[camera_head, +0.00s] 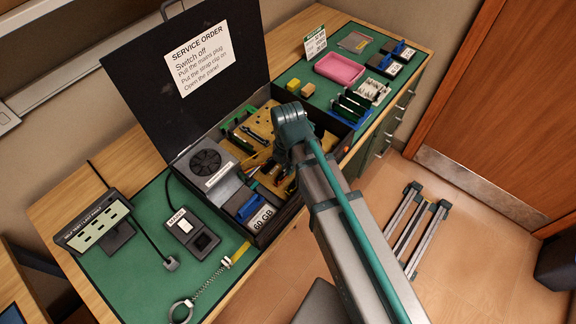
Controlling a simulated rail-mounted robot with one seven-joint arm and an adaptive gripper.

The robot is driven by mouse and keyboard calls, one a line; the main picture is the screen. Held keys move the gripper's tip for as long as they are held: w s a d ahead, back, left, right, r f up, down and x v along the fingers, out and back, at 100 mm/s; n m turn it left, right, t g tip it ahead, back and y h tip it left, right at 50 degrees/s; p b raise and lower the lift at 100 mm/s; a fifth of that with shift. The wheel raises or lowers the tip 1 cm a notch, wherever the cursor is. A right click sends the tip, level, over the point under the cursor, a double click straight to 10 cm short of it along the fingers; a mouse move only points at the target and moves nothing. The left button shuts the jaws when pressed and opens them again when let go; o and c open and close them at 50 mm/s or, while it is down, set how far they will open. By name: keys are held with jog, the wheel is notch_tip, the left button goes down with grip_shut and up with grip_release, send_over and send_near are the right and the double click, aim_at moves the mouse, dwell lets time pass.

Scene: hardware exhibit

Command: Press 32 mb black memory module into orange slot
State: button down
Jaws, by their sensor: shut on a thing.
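My gripper (268,170) is low inside the open black computer case (278,222), over the yellow-tan board (262,122). My wrist and arm cover most of it. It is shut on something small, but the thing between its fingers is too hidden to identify. Several dark modules with coloured parts (352,106) stand in a rack on the green mat to the right of the case. Small orange bits show around the gripper inside the case, but I cannot make out the orange slot or whether anything touches it.
The raised lid (190,85) bears a service order sheet. A fan unit (206,163) and an 80 GB drive (258,214) sit in the case. A pink tray (339,69) is at right.

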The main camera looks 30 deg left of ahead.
jog(key=c, duration=1.2)
grip_release()
jog(key=shift+f, duration=0.1)
jog(key=o, duration=0.3)
jog(key=shift+r+p, duration=0.6)
jog(key=shift+r, duration=0.1)
jog(key=shift+r+p, duration=2.15)
jog(key=shift+r, duration=0.85)
